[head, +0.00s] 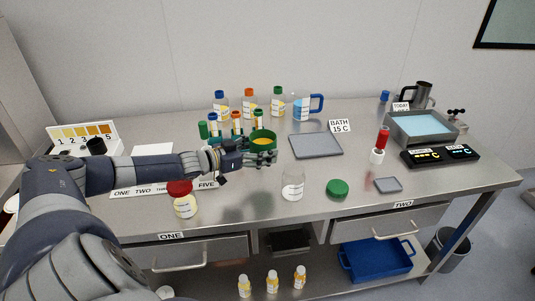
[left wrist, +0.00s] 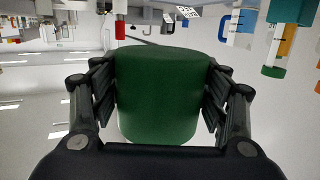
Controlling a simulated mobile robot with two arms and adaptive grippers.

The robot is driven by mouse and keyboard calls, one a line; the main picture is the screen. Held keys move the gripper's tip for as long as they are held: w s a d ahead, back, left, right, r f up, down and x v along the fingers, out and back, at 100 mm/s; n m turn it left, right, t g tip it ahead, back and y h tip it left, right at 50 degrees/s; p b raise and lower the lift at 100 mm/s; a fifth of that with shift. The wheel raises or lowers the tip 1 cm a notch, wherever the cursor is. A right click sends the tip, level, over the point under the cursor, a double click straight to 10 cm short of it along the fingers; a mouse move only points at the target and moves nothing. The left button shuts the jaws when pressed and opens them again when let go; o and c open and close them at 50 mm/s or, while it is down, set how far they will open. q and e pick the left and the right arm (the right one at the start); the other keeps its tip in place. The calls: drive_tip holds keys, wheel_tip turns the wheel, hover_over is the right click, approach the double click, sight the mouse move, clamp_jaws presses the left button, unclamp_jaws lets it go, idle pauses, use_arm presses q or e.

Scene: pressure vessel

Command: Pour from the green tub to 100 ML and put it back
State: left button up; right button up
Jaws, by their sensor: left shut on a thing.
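My left gripper (head: 262,156) reaches in from the left and is shut on the green tub (head: 263,136), held above the bench. The tub looks about upright in the head view, open at the top with yellow contents. In the left wrist view the green tub (left wrist: 158,95) fills the space between the two fingers. A green lid (head: 337,188) lies to the right of the bottle. My right gripper is not in view.
Capped bottles (head: 249,104) and a blue-handled beaker (head: 303,107) stand behind the tub. A grey mat (head: 316,145), a water bath (head: 421,125) and a black display unit (head: 440,156) are to the right.

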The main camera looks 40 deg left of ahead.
sight(269, 147)
use_arm(q)
drive_tip(key=shift+w+r, duration=0.1)
drive_tip(key=shift+r, duration=0.1)
drive_tip(key=shift+s+r, duration=0.2)
drive_tip(key=shift+s, duration=0.05)
drive_tip(key=shift+p, duration=0.3)
drive_tip(key=shift+w+d+f+m+g+y+p, duration=0.1)
drive_tip(key=shift+d+f+m+g+y+p, duration=0.1)
drive_tip(key=shift+d+f+m+p, duration=0.25)
drive_tip(key=shift+d+f+m+g+y+p, duration=0.1)
drive_tip(key=shift+d+f+m+y+p, duration=0.1)
drive_tip(key=shift+f+m+p, duration=0.35)
drive_tip(key=shift+w+d+r+p, duration=0.1)
drive_tip(key=shift+d+r+p, duration=0.1)
drive_tip(key=shift+r+p, duration=0.75)
drive_tip(key=d+m+y+p, duration=0.1)
drive_tip(key=p, duration=0.3)
drive_tip(key=shift+r+g, duration=0.3)
drive_tip(key=shift+r, duration=0.1)
drive_tip(key=shift+a+f, duration=0.1)
drive_tip(key=shift+r+p, duration=0.25)
drive_tip(key=shift+p, duration=0.05)
